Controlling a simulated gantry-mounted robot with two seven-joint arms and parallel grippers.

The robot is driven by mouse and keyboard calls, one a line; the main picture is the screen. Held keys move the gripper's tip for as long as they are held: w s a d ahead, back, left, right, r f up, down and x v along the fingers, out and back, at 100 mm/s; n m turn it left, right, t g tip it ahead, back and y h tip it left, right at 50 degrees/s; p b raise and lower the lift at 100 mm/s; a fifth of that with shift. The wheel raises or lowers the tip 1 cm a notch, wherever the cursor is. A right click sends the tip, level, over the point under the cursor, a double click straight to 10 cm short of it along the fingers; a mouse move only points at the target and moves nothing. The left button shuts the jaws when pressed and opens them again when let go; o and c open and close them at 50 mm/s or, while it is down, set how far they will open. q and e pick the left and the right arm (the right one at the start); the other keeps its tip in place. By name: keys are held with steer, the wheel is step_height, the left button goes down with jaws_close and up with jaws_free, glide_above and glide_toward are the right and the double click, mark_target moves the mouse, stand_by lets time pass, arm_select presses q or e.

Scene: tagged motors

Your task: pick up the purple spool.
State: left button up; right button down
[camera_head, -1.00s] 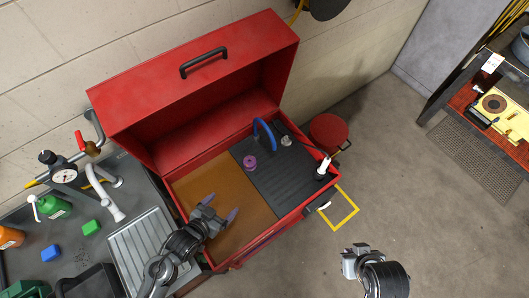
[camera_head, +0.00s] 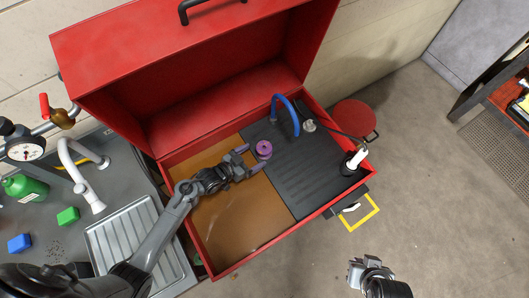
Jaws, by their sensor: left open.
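The purple spool (camera_head: 264,149) stands in the open red toolbox, on the dark panel near its border with the brown panel. My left gripper (camera_head: 252,162) reaches in over the brown panel from the left. Its jaws are open and its fingertips are right at the spool's left side; I cannot tell whether they touch it. Most of the spool shows. My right gripper (camera_head: 366,266) is low in the view, over the floor outside the toolbox, far from the spool; its jaws are too small to read.
A blue arched handle (camera_head: 287,112) stands just right of the spool. A white cylinder on a black base (camera_head: 357,158) is at the toolbox's right end. The red lid (camera_head: 200,70) stands open behind. The sink counter (camera_head: 110,205), with green and blue blocks, is left.

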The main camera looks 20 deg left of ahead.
mark_target(264, 150)
arm_select(q)
steer(key=shift+w+d+f+b, duration=0.3)
steer(key=shift+w+b, duration=0.05)
steer(key=shift+w, duration=0.2)
steer(key=b+x, duration=0.4)
steer(key=shift+w+d+f+b, duration=0.1)
steer(key=shift+w+d+b, duration=0.2)
steer(key=shift+w+b, duration=0.15)
steer(key=shift+c, duration=0.4)
steer(key=shift+c, duration=1.2)
steer(key=c, duration=1.2)
